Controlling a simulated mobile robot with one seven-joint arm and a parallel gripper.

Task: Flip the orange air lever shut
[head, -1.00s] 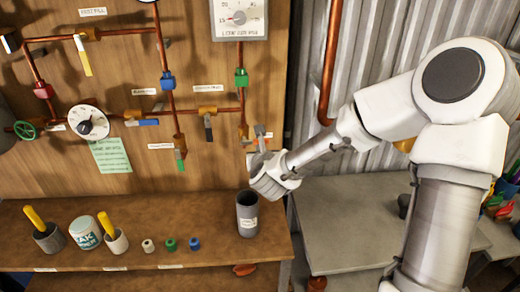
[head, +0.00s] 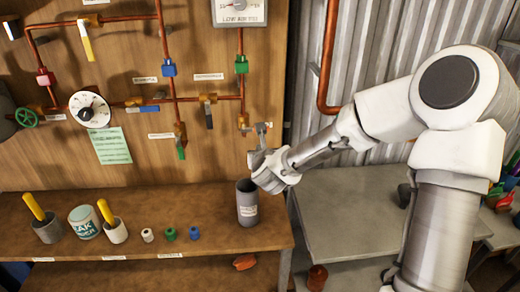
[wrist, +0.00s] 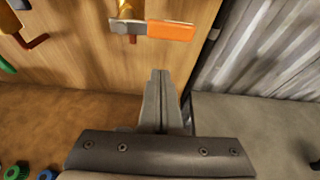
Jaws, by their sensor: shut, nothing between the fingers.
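The orange air lever (wrist: 170,30) shows at the top of the wrist view. It points right from a grey metal part (wrist: 128,27) at the brass valve on the panel, roughly crosswise to the short copper pipe there. In the head view the valve (head: 243,122) is small, at the panel's lower right, and the lever's orange is hard to make out. My gripper (wrist: 160,72) is shut and empty, its fingertips below the lever in the picture, with a visible gap. In the head view my gripper (head: 257,153) is just below the valve, above the bench's right end.
A grey cup (head: 247,205) stands on the wooden bench (head: 200,217) just below my gripper. Other valves, copper pipes and a white dial (head: 89,109) are on the panel to the left. A grey table (head: 350,215) and corrugated wall (head: 400,60) are to the right.

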